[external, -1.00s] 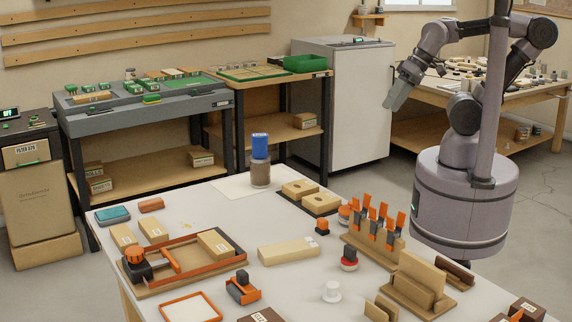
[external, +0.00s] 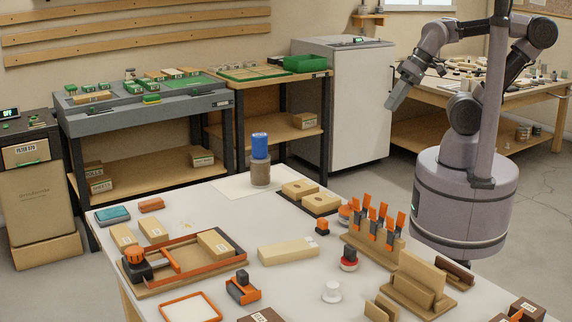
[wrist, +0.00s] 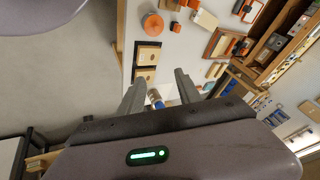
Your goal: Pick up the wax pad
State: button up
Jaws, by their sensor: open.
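No thing in view is clearly labelled as the wax pad, so I cannot tell for certain which it is. A flat orange-brown block (external: 151,204) lies at the left rear of the white table, next to a teal-topped tin (external: 112,215). A round orange item (external: 346,213) sits near the right edge; a round orange item also shows in the wrist view (wrist: 152,24). My gripper (external: 391,101) is raised beyond the table's right rear edge, away from all of these. In the wrist view my gripper (wrist: 159,85) is open and its fingers are empty.
A blue-topped cylinder (external: 260,160) stands at the table's rear. Two pale blocks on a dark base (external: 320,207), a clamp rack (external: 372,246) and an orange-edged frame (external: 190,277) crowd the table. A grey cabinet (external: 342,105) stands behind. Open floor lies left of my base.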

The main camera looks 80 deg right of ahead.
jog(key=w+a+m+g+y+p, duration=0.2)
jog(key=w+a+g, duration=0.2)
jog(key=w+a, duration=0.7)
jog(key=m+g+p, duration=0.2)
jog(key=g, duration=0.3)
send_over(350, 246)
jog(key=w+d, duration=0.5)
jog(key=d, duration=0.1)
notch_tip(350, 246, down, 14)
jog(key=shift+m+h, duration=0.3)
jog(key=shift+h, duration=0.1)
jog(key=b+x, duration=0.1)
jog(key=x, duration=0.3)
jog(key=b+x, duration=0.2)
jog(key=x, duration=0.3)
jog(key=b+x, duration=0.2)
jog(key=x, duration=0.2)
jog(key=shift+w+a+f, duration=0.1)
jog(key=shift+a+f, duration=0.1)
jog(key=shift+a, duration=0.25)
jog(key=b+x, duration=0.3)
jog(key=x, duration=0.2)
jog(key=shift+s+a+f, duration=0.1)
jog(key=shift+s+a, duration=0.15)
jog(key=shift+c, duration=0.7)
grip_shut()
